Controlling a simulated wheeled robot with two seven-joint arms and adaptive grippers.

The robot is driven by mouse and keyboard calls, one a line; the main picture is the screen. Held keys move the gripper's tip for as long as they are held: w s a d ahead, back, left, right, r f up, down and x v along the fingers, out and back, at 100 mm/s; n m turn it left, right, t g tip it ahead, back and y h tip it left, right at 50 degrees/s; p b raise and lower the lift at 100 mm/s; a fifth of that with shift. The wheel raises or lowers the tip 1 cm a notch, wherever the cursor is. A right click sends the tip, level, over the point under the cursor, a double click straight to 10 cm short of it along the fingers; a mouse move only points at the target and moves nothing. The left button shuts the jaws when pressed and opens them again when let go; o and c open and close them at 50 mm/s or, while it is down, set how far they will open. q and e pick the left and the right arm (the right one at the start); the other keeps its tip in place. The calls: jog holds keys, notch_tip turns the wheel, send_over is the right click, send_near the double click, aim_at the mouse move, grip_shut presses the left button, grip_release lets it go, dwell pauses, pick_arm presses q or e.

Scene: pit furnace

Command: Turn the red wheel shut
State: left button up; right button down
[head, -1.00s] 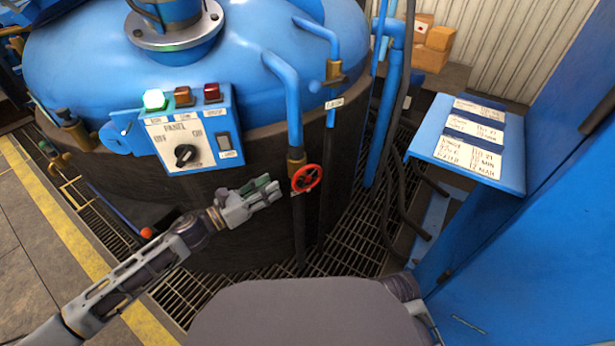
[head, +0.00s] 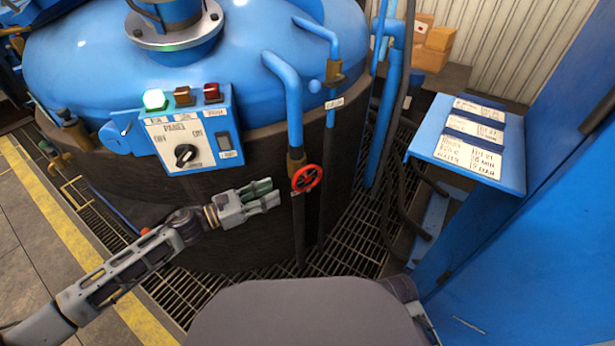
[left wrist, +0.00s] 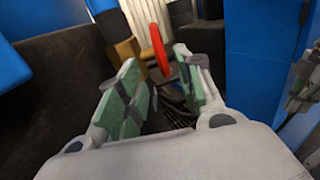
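The red wheel (head: 306,178) sits on a brass valve at the lower end of a blue pipe, in front of the dark furnace wall. My left gripper (head: 276,194) is just left of the wheel and a little lower, pointing at it, apart from it. In the left wrist view the red wheel (left wrist: 159,50) shows edge-on, beyond and between the fingertips. The green-padded fingers of the left gripper (left wrist: 163,78) are spread with nothing between them.
A control panel (head: 190,140) with a lit green lamp is on the furnace (head: 240,50), above my left gripper. Vertical pipes (head: 330,130) run right of the wheel. A blue sign board (head: 425,140) stands at the right. Metal grating (head: 345,255) covers the floor.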

aim_at(308, 189)
pick_arm(q)
jog(key=shift+b+x, duration=0.3)
jog(key=shift+x, duration=6.25)
jog(key=shift+c, duration=0.4)
grip_shut()
